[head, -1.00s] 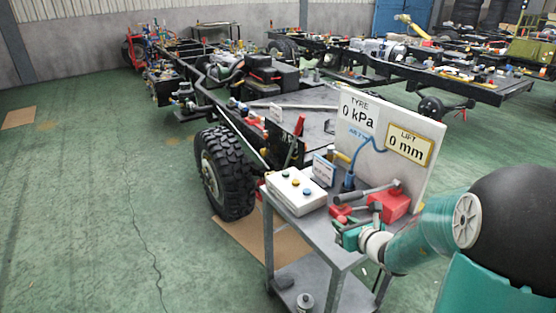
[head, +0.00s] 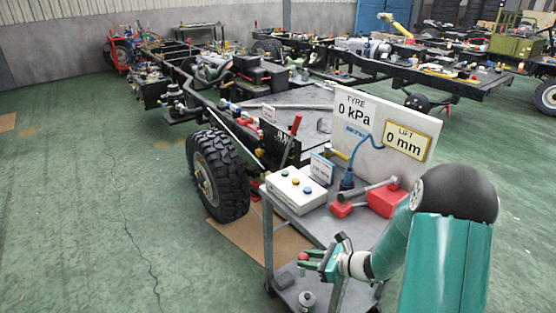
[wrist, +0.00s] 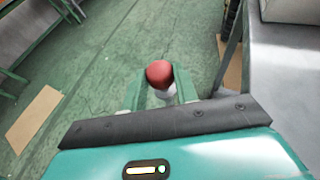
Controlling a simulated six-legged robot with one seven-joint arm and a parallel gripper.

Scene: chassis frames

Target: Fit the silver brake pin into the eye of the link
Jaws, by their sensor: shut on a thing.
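My gripper (head: 308,261) is shut on a small pin with a red ball head and a pale silver shank (wrist: 168,92). In the head view the red head (head: 303,257) shows at the fingertips, in front of the trolley's near left part. In the wrist view the red ball (wrist: 160,74) sits between the two green fingers, with green floor behind it. The lower end of the pin is hidden in the wrist view. I cannot make out the link or its eye; the chassis behind the wheel (head: 218,175) is too small to tell.
A grey trolley (head: 345,230) carries a button box (head: 296,191), red blocks with a hammer-like tool (head: 385,200) and a display board (head: 385,140) reading 0 kPa and 0 mm. A small grey canister (head: 307,300) stands on its lower shelf.

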